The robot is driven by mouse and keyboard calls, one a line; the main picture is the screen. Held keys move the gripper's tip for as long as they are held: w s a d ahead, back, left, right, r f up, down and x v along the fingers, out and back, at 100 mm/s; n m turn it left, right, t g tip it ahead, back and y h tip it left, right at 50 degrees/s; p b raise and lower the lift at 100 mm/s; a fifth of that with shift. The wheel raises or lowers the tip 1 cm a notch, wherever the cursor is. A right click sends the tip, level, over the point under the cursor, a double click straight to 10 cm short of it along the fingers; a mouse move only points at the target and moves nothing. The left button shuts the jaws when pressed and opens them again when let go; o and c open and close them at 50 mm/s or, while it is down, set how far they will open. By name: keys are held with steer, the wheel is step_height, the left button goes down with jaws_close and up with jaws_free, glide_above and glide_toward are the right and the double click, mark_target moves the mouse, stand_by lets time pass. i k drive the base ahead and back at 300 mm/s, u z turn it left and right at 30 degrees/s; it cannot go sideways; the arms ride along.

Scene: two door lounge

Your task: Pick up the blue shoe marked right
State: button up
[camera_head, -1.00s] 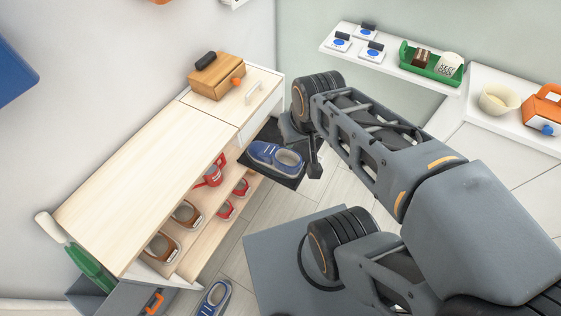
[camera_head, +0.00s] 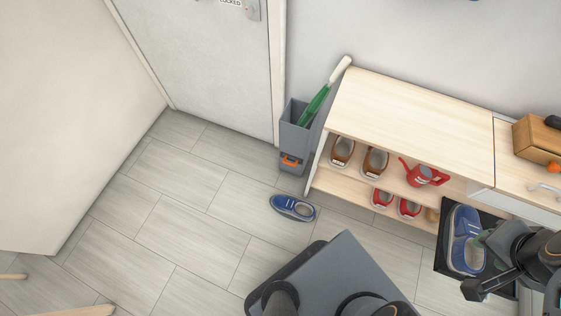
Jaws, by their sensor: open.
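One blue shoe with a pale sole (camera_head: 462,232) lies on a dark mat (camera_head: 444,262) at the right, beside the shelf unit. Another blue shoe (camera_head: 293,207) lies on the open floor in front of the grey bin. I cannot read a right or left mark on either shoe. My gripper (camera_head: 482,263) is at the right edge of the view, open and empty, above the mat. It overlaps the right side of the mat shoe in the picture; I cannot tell whether it touches it.
The wooden shelf unit (camera_head: 415,105) holds brown shoes (camera_head: 375,161), red shoes (camera_head: 409,208) and a red watering can (camera_head: 424,173). A wooden box (camera_head: 535,140) stands on the cabinet. A grey bin (camera_head: 294,135) stands by a locked door (camera_head: 205,55).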

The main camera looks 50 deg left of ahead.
mark_target(293, 208)
steer(key=u, duration=0.8)
steer(key=k, duration=1.1)
steer(key=u, duration=0.55)
steer(key=i, duration=0.65)
steer(key=z, duration=1.45)
steer(key=i, duration=1.05)
steer(key=u, duration=3.15)
